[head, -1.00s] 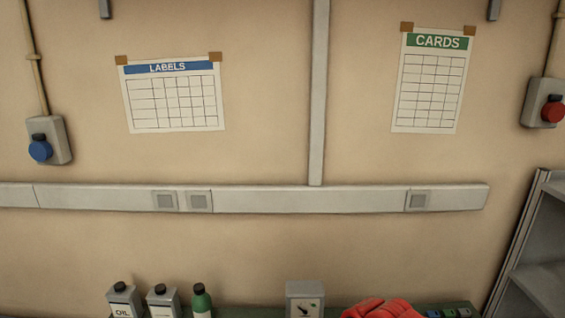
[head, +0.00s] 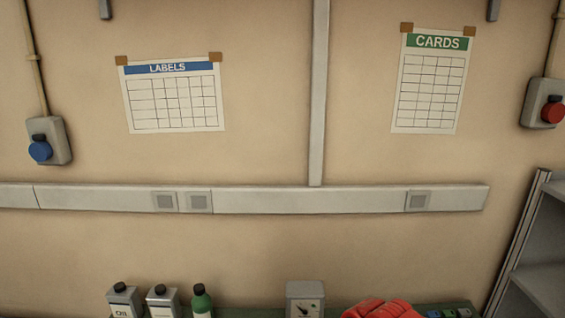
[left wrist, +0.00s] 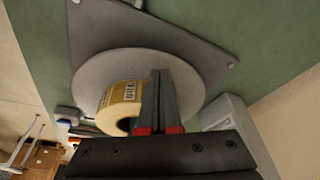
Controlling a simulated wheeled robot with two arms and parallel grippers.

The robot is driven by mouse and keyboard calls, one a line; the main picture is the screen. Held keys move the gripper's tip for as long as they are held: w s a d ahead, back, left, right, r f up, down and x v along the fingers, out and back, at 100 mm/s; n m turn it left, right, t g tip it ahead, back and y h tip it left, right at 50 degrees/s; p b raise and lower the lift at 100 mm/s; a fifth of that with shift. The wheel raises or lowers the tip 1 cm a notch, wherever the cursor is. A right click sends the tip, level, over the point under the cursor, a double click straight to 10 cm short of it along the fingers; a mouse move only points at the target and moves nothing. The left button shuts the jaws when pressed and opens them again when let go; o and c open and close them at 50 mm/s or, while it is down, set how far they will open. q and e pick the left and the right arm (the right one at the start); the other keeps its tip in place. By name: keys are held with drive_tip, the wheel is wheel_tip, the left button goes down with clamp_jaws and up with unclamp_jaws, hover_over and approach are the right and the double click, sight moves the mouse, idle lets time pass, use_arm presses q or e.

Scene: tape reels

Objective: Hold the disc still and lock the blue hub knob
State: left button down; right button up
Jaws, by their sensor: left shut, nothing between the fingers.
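In the left wrist view a round grey disc (left wrist: 190,75) lies against a dark grey plate (left wrist: 165,32). A tan roll with a barcode label (left wrist: 125,93) sits in front of the disc, left of my fingers. My left gripper (left wrist: 160,73) is shut and empty, its fingers together in front of the disc and overlapping the roll's right side. I cannot tell whether they touch the disc. I cannot make out the blue hub knob; my gripper hides part of the roll's middle. My right gripper is in neither view.
The head view faces a wall with a blue-knobbed box (head: 40,150), a red-knobbed box (head: 550,112) and a trunking rail (head: 300,200). Bottles (head: 201,303), a gauge box (head: 305,295) and red gloves (head: 383,309) stand along the bottom edge. Grey shelving (head: 540,250) is at right.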

use_arm(q)
drive_tip(key=shift+f, duration=0.75)
drive_tip(key=shift+s+f, duration=0.1)
idle(0.9)
drive_tip(key=shift+s+f, duration=0.1)
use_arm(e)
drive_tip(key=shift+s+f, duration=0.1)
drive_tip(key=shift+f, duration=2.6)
